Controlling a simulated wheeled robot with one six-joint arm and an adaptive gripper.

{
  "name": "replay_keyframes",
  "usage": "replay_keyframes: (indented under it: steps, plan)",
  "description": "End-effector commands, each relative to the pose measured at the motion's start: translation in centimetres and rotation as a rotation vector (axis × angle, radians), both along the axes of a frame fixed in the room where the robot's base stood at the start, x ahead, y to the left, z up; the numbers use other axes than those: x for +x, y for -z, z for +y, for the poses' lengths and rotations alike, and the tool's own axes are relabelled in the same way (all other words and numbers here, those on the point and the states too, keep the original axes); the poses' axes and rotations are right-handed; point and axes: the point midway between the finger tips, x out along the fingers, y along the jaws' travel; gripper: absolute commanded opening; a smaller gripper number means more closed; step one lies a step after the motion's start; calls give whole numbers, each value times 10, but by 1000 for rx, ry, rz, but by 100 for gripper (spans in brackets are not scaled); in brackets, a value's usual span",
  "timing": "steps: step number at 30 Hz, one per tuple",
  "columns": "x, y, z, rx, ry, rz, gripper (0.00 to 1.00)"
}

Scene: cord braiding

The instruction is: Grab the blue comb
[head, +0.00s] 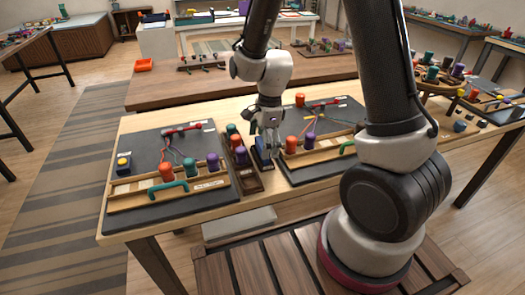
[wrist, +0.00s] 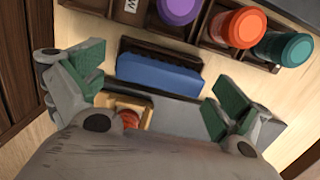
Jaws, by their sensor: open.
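The blue comb (wrist: 158,76) stands in a narrow dark holder in the wrist view, between my two green-padded fingers but beyond their tips, so it seems untouched. In the head view the blue comb (head: 262,156) shows just below my gripper, partly hidden by the fingers. My gripper (head: 267,138) points down over it. In the wrist view my gripper (wrist: 157,90) is open, with one finger on each side and nothing between the pads.
A dark wooden tray (head: 246,184) with red, purple and green spools is close on the left. Left (head: 140,148) and right (head: 345,108) dark boards flank it, holding cords, spools and teal or green handles. A red spool top (wrist: 130,119) shows near my palm.

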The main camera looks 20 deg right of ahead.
Motion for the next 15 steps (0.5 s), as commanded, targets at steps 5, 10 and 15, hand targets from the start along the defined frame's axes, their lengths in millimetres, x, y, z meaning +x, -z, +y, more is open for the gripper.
replay_keyframes:
  steps: [5, 10, 15]
  plan:
    - [0, 18, 3, 0, -1, 0, 100]
    - [1, 18, 3, 0, -2, -2, 100]
    - [1, 18, 3, 0, -2, -1, 78]
